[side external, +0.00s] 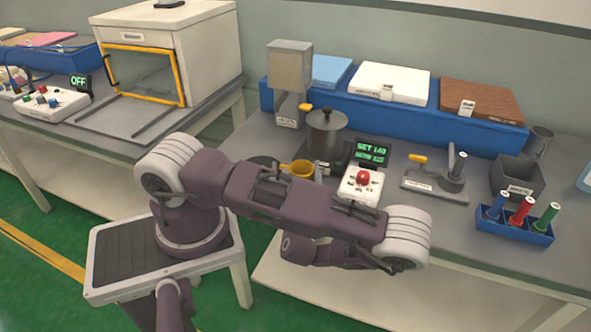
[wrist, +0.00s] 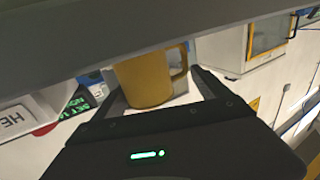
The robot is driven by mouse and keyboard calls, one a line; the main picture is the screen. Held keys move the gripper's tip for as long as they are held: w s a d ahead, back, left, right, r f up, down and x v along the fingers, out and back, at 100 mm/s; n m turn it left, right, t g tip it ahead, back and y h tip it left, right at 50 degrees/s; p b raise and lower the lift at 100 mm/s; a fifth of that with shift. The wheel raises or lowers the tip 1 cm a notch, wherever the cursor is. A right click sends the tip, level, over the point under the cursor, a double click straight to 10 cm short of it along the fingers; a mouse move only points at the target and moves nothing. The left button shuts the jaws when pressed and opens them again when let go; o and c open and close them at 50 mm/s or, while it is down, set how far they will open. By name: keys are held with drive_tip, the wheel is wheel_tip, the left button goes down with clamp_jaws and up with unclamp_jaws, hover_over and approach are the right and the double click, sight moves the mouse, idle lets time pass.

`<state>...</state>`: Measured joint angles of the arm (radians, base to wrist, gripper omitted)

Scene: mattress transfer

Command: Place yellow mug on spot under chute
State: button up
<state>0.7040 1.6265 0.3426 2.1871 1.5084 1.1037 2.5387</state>
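The yellow mug (side external: 302,169) stands upright on the table, partly hidden behind my arm in the side view. In the wrist view the mug (wrist: 145,80) is just beyond my gripper (wrist: 158,88), with its handle to the right. The two dark fingers are wide apart, and pale surface shows between the mug and the right finger. The side view hides my gripper behind the arm. The grey chute dispenser (side external: 290,66) stands behind and slightly left of the mug, with a yellow lever (side external: 305,106). The spot under the chute is not clearly visible.
A metal pot (side external: 326,132) stands behind the mug. A control box with a red button (side external: 362,184) and green display (side external: 373,152) is to its right. Farther right are a lever device (side external: 437,182), a grey bin (side external: 517,178) and a blue rack (side external: 514,230) of coloured tubes.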

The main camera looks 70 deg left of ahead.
drive_tip(key=shift+o, duration=0.9)
